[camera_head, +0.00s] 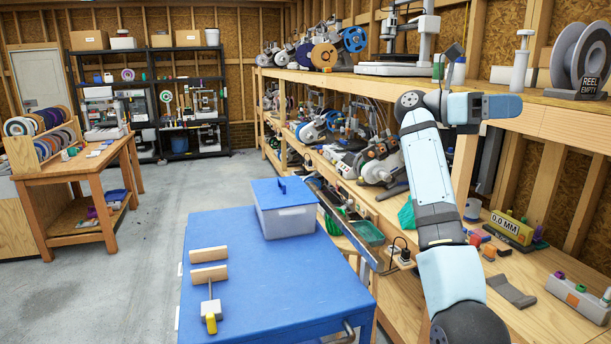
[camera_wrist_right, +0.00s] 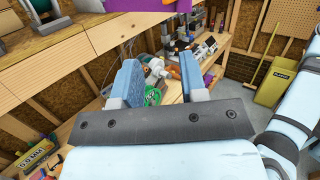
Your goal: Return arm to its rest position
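My right arm rises from the bottom of the head view, white and pale blue with dark joints. Its right gripper (camera_head: 500,106) is level with the upper shelf and points right in the picture, in front of the shelf edge. In the right wrist view, the two blue fingers of the right gripper (camera_wrist_right: 160,72) stand apart with nothing between them. Whether the gripper touches the shelf cannot be told. My left gripper is not in view.
The wooden workbench (camera_head: 536,322) and upper shelf (camera_head: 560,122) run along the right, holding printers, spools and a "REEL EMPTY" sign (camera_head: 588,88). A blue-topped cart (camera_head: 250,300) carries a lidded bin (camera_head: 290,222). The concrete floor at left is clear.

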